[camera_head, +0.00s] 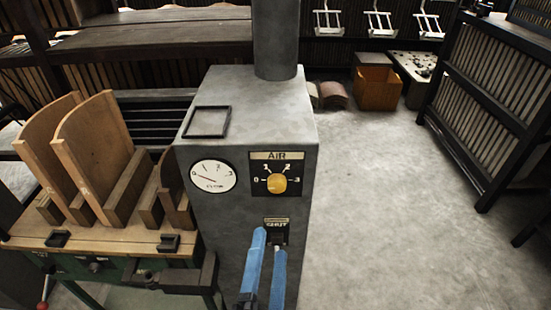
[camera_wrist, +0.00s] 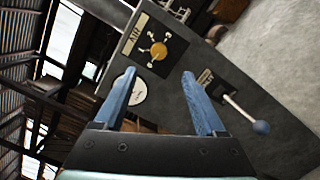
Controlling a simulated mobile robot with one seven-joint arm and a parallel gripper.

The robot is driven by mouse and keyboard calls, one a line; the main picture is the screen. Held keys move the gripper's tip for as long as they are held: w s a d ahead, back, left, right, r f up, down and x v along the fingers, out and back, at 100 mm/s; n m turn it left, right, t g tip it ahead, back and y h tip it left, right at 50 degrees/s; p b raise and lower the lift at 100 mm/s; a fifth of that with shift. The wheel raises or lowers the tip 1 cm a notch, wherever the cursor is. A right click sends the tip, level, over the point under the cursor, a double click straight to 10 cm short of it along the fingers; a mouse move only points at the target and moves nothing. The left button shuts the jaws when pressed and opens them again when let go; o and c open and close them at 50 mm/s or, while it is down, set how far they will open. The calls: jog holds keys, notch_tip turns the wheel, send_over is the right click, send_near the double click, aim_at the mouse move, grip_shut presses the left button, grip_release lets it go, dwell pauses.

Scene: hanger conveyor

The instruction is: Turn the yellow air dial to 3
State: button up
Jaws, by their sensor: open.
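The yellow air dial (camera_head: 277,184) sits on a black plate marked AIR, with the numbers 0 to 3 around it, on the front of a grey cabinet (camera_head: 215,255). I cannot tell for sure which number it points at. The dial also shows in the wrist view (camera_wrist: 159,51), just beyond and between my fingertips. My gripper (camera_head: 269,242) has two blue fingers, apart and empty, below the dial in the head view. It also shows in the wrist view (camera_wrist: 159,73). It does not hold the dial.
A round white gauge (camera_head: 212,176) is left of the dial. Below the dial is a labelled switch plate (camera_head: 277,224); its ball-ended lever (camera_wrist: 262,127) shows in the wrist view. A workbench (camera_head: 120,240) with wooden pieces stands left. The floor at right is clear.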

aim_at(276, 188)
jog(key=shift+n, duration=0.8)
jog(key=w+p, duration=0.1)
jog(key=w, duration=0.3)
jog(key=w+p, duration=0.1)
jog(key=w, duration=0.3)
jog(key=w+p, duration=0.1)
jog(key=w, duration=0.2)
jog(key=shift+w+d+r, duration=0.25)
jog(key=shift+w+d, duration=0.05)
jog(key=shift+w, duration=0.1)
grip_shut()
